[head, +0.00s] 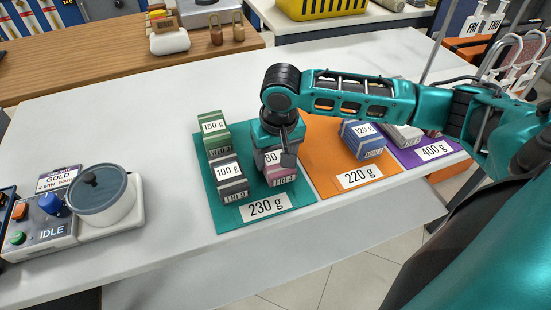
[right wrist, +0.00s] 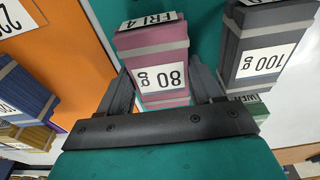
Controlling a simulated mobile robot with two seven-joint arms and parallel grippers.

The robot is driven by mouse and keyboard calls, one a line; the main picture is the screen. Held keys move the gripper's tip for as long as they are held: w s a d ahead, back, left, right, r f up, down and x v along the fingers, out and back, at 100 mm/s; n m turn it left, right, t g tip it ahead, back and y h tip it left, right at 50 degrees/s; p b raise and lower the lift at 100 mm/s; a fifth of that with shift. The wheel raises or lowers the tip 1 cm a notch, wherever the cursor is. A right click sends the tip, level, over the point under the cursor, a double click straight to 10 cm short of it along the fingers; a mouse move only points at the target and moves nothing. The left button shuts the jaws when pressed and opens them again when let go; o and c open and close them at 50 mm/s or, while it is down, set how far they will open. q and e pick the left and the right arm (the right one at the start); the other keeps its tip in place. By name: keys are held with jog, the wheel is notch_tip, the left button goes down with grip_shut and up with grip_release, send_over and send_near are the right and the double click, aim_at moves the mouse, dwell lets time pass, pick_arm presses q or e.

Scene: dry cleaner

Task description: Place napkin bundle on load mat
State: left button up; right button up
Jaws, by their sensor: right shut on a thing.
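A pink napkin bundle (head: 272,171) with an 80 g label and a FRI 4 tag is at the right side of the teal load mat (head: 225,214), marked 230 g. My right gripper (head: 284,150) points down over it and is shut on it; the right wrist view shows the fingers (right wrist: 160,78) on either side of the pink bundle (right wrist: 150,40). I cannot tell whether its base touches the mat. A dark grey 100 g bundle (head: 229,184) and a green 150 g bundle (head: 213,140) stand on the left of the mat. My left gripper is not in view.
An orange mat (head: 325,170), marked 220 g, holds a blue 120 g bundle (head: 362,138). A purple mat (head: 415,163), marked 400 g, lies farther right, partly behind my arm. A grey lidded pot (head: 102,195) and a button panel (head: 40,245) are on the left. The white table between is clear.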

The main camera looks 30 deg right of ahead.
aim_at(278, 163)
jog(key=shift+f, duration=0.45)
jog(key=o, duration=1.1)
jog(key=shift+f, duration=0.1)
jog(key=shift+r, duration=0.35)
jog(key=r+p, duration=0.1)
jog(key=r, duration=0.2)
jog(key=s+r, duration=0.1)
jog(key=r, duration=0.3)
jog(key=r+p, duration=0.1)
jog(key=r, duration=0.3)
jog(key=shift+s+a+r+p, duration=0.2)
jog(key=shift+s+r+p, duration=0.05)
jog(key=shift+s+p, duration=0.1)
